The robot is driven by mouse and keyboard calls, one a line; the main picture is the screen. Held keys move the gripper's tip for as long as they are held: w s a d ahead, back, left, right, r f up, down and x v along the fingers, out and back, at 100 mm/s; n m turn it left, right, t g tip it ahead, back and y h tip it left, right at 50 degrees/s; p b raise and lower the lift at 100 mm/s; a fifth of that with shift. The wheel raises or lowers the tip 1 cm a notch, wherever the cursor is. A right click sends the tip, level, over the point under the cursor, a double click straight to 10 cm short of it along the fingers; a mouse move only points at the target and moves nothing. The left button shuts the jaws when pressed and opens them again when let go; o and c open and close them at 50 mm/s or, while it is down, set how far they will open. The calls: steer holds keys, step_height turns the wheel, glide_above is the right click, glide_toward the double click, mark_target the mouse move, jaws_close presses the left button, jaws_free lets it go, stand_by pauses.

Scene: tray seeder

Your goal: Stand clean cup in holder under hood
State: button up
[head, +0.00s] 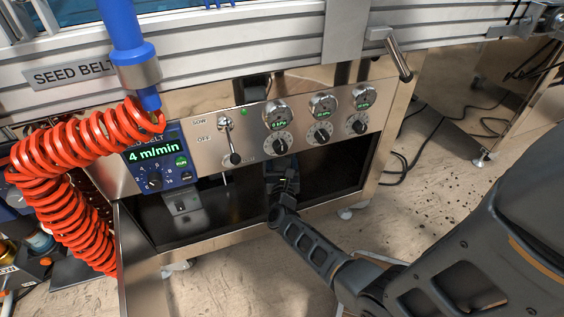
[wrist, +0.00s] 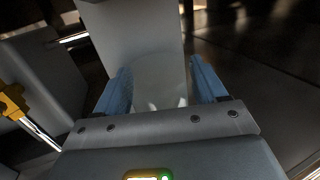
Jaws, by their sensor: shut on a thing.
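In the wrist view, my gripper (wrist: 160,82) is shut on a pale, translucent cup (wrist: 158,80), with one blue finger on each side of it. The cup's full shape and tilt are hard to make out. In the head view, my gripper (head: 283,170) is inside the dark open bay under the control panel, and the cup cannot be made out there. A small metal bracket (head: 182,201) hangs at the left of the bay; I cannot tell whether it is the holder. A pale grey upright surface (wrist: 135,28) stands just beyond the cup in the wrist view.
The control panel (head: 205,125) with its knobs and gauges overhangs the bay. A thin lever rod (head: 226,172) hangs in front of the opening. A red coiled hose (head: 75,165) hangs at the left. A yellow part (wrist: 12,103) with a metal rod is at the wrist view's left.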

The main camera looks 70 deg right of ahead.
steer(key=shift+s+f+y, duration=0.15)
steer(key=shift+f+y, duration=0.05)
steer(key=shift+f, duration=0.5)
steer(key=shift+s+f+y, duration=0.1)
steer(key=shift+f+y, duration=0.1)
steer(key=shift+f, duration=0.45)
steer(key=shift+r+p, duration=0.4)
steer(key=shift+d, duration=0.1)
steer(key=shift+c, duration=0.4)
steer(key=shift+w+a+r+p, duration=0.1)
steer(key=shift+r+p, duration=0.45)
steer(key=shift+r, duration=0.25)
steer(key=shift+w+a+r+p, duration=0.1)
steer(key=shift+r+p, duration=0.4)
steer(key=shift+r, duration=0.25)
steer(key=shift+a, duration=0.1)
